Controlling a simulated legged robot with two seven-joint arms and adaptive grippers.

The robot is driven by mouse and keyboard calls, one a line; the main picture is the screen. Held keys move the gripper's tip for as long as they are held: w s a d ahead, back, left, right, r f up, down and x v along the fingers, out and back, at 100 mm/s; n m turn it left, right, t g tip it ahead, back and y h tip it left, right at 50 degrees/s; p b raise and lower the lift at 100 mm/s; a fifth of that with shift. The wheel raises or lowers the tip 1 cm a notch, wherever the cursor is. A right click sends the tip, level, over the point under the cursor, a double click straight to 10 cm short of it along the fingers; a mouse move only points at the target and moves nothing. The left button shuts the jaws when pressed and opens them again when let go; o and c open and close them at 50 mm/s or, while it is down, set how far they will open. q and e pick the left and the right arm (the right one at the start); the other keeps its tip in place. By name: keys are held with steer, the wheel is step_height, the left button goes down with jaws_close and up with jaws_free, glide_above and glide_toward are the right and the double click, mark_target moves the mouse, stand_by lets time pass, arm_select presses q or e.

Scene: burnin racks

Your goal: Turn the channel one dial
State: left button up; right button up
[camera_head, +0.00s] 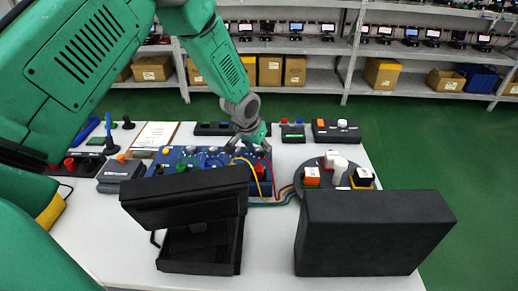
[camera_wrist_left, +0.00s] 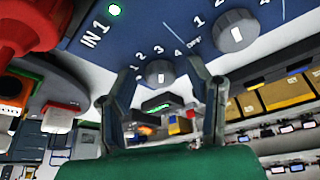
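A blue panel (camera_head: 200,161) with knobs and dials lies on the white table; the wrist view shows its blue face (camera_wrist_left: 150,20) close up. A small grey dial (camera_wrist_left: 160,72), marked 2, 3 and 4, sits between the fingertips of my left gripper (camera_wrist_left: 158,72). The fingers are apart, one on each side of the dial; contact is not clear. In the head view my left gripper (camera_head: 250,147) is over the panel's right end. Beside this dial is a larger grey dial (camera_wrist_left: 235,31), near an OFF mark. The "IN 1" label has a lit green lamp (camera_wrist_left: 115,10). My right gripper is not in view.
Two large black boxes stand at the front, left (camera_head: 200,205) and right (camera_head: 375,235). A round dark base (camera_head: 335,180) with coloured blocks is right of the panel. A red knob (camera_wrist_left: 25,30) is close by in the wrist view. Shelves (camera_head: 340,48) stand behind.

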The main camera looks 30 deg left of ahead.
arm_select(q)
steer(key=shift+r, duration=0.1)
steer(key=shift+r, duration=0.3)
steer(key=v, duration=1.1)
steer(key=shift+s, duration=0.2)
steer(key=shift+a, duration=0.1)
